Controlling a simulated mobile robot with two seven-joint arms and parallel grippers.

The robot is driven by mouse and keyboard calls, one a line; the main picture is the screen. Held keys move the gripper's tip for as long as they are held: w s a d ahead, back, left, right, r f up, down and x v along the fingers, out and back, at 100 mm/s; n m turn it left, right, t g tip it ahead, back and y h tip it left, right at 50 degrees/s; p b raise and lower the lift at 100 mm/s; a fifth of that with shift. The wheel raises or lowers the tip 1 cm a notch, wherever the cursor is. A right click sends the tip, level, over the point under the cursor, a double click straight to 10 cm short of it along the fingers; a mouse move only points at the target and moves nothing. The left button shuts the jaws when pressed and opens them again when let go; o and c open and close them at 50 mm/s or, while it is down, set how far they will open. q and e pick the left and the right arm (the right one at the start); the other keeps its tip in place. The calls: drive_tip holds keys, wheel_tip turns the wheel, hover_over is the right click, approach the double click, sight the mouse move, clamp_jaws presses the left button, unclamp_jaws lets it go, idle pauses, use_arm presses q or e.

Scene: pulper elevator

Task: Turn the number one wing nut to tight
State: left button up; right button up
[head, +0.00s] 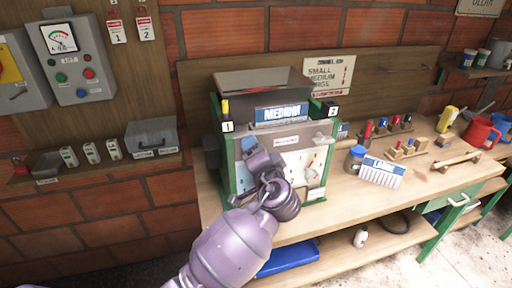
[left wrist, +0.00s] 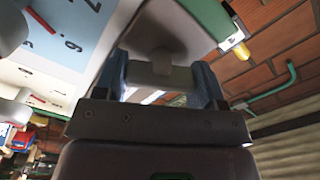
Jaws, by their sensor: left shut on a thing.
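The pulper machine (head: 225,155), with a green frame and a blue "MEDIUM" sign (head: 282,114), stands on the workbench. Tag 1 (head: 227,127) is at its upper left and tag 2 (head: 333,111) at its upper right. My left gripper (head: 255,155) is at the upper left of the machine's front, just below and right of tag 1, and hides the number one wing nut in the head view. In the left wrist view, the gripper's blue-grey fingers (left wrist: 162,80) are shut on a grey wing nut (left wrist: 160,72), one finger on each side. My right gripper is in neither view.
A jar with a blue lid (head: 355,158) and a white-and-blue card (head: 381,172) stand right of the machine. A blue tray (head: 288,258) lies on the lower shelf. Control boxes (head: 76,60) hang on the left wall. The bench front at right is clear.

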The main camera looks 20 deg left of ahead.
use_arm(q)
drive_tip(key=m, duration=0.5)
drive_tip(key=shift+f+m, duration=0.1)
drive_tip(key=shift+m, duration=0.2)
idle(0.4)
drive_tip(key=o, duration=0.9)
drive_tip(key=b+v, duration=0.1)
drive_tip(key=v, duration=0.9)
drive_tip(key=shift+s+d+b, duration=0.3)
drive_tip(key=shift+d+b, duration=0.05)
drive_tip(key=shift+b, duration=0.05)
